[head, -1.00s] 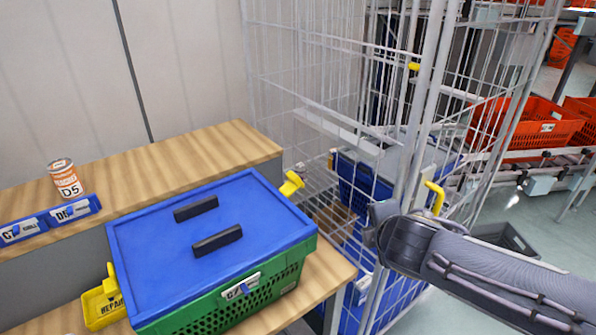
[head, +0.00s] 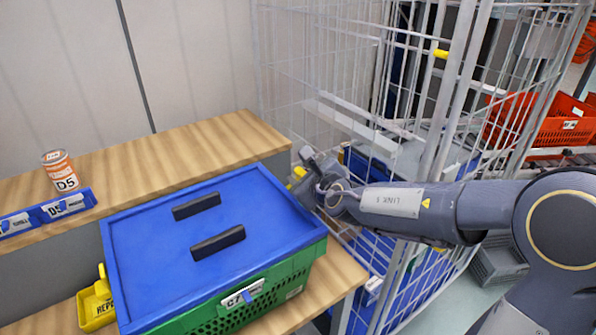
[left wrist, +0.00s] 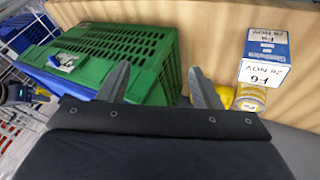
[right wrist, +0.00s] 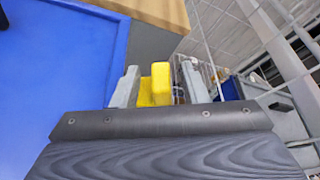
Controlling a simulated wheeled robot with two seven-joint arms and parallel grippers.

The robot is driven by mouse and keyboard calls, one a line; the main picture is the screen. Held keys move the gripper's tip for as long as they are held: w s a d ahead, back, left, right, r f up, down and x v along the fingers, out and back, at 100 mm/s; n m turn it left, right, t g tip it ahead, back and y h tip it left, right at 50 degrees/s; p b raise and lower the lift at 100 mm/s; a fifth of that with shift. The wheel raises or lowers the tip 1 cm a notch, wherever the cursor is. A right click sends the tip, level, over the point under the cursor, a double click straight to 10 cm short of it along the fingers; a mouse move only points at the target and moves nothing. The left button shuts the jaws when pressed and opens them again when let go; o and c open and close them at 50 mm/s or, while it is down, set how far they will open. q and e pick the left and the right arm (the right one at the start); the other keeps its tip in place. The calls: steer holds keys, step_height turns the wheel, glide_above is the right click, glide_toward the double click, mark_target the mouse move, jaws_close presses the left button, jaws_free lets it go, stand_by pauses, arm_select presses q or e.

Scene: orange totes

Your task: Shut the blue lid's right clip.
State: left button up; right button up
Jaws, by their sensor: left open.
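The blue lid (head: 150,245) with two dark handles covers the green crate (head: 285,285) on the wooden bench. The yellow right clip (head: 298,174) is at the lid's far right edge, partly hidden by my right gripper (head: 305,178). In the right wrist view the right clip (right wrist: 158,84) sticks up between the two grey fingertips of my right gripper (right wrist: 160,86), nearer the left finger. A gap shows beside the right finger. My left gripper (left wrist: 164,88) is open and empty, with the green crate (left wrist: 112,48) beyond its fingers; the head view does not show it.
A can (head: 60,170) and blue label holders (head: 62,208) stand on the back shelf (head: 150,150).

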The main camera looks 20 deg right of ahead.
mark_target(297, 170)
steer(key=shift+x, duration=1.75)
jaws_close()
